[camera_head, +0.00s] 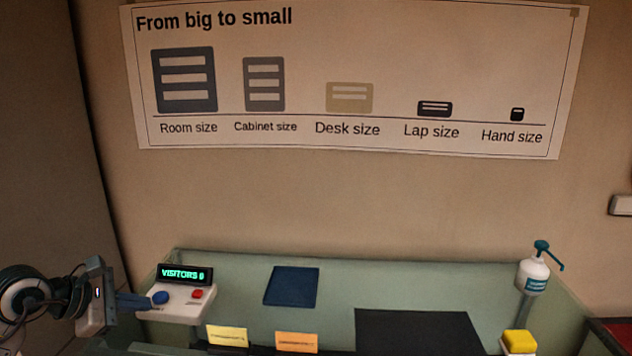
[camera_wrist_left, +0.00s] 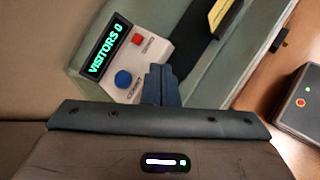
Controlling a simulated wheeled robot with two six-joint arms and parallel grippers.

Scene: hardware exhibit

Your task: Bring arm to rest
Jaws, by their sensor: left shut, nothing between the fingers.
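My left gripper (camera_head: 140,300) comes in from the left in the head view, its fingers shut and empty. It is at the left edge of a white visitor counter box (camera_head: 177,312). The box has a blue button (camera_head: 160,297), a red button (camera_head: 197,294) and a green display (camera_head: 185,274) reading "VISITORS 0". In the left wrist view the shut fingers (camera_wrist_left: 160,84) appear just beside the blue button (camera_wrist_left: 123,79). I cannot tell whether they touch the box. My right gripper is not in view.
A green-walled bench (camera_head: 400,275) holds a dark blue square (camera_head: 291,286), a black mat (camera_head: 415,330), yellow (camera_head: 228,337) and orange (camera_head: 297,342) cards, a white pump bottle (camera_head: 532,276) and a yellow-topped block (camera_head: 519,342). A size poster (camera_head: 350,90) hangs on the wall behind.

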